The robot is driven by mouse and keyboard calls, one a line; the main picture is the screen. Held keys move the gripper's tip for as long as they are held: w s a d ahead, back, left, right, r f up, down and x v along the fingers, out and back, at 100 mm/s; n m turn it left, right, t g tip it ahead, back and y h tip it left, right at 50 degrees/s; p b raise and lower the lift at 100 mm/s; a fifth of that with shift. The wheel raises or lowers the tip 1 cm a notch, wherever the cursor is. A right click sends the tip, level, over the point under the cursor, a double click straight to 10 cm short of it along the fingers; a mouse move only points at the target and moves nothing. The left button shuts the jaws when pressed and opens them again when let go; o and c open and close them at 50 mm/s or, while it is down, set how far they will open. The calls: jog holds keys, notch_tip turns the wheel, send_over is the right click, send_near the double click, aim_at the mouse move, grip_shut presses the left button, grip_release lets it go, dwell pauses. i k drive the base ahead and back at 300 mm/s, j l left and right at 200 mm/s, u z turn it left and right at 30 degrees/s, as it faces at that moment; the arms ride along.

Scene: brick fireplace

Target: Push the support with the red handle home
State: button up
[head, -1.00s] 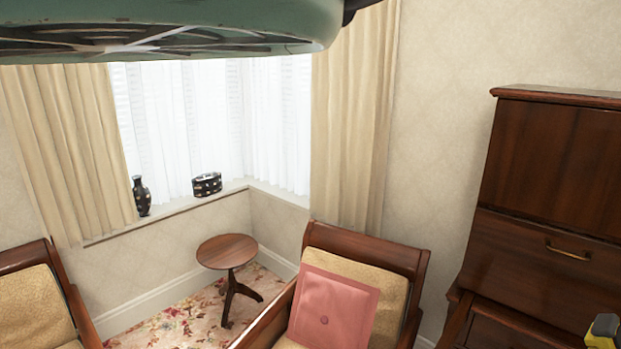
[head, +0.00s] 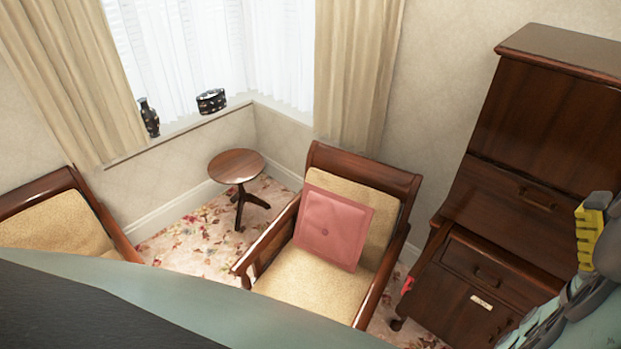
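A small red handle (head: 407,284) shows at the left edge of the dark wooden bureau (head: 520,190), low down beside its drawers. The support it belongs to is too small and dark to make out, and I cannot tell how far it stands out. My gripper (head: 590,235) is at the right edge of the head view, in front of the bureau. Only a yellow ridged pad and grey links show, so its opening cannot be judged. It is apart from the red handle in the picture, to its right and higher.
A wooden armchair with a pink cushion (head: 333,228) stands just left of the bureau, with a narrow gap between. A small round table (head: 237,166) stands by the window. Another armchair (head: 60,215) is at the left. A vase (head: 149,118) and a dark box (head: 211,101) sit on the sill.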

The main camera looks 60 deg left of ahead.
aim_at(414, 274)
jog(key=k+j+u, duration=0.15)
jog(key=j+u, duration=0.25)
jog(key=k+j+u, duration=0.1)
jog(key=j+u, duration=0.3)
jog(key=k+j+u, duration=0.2)
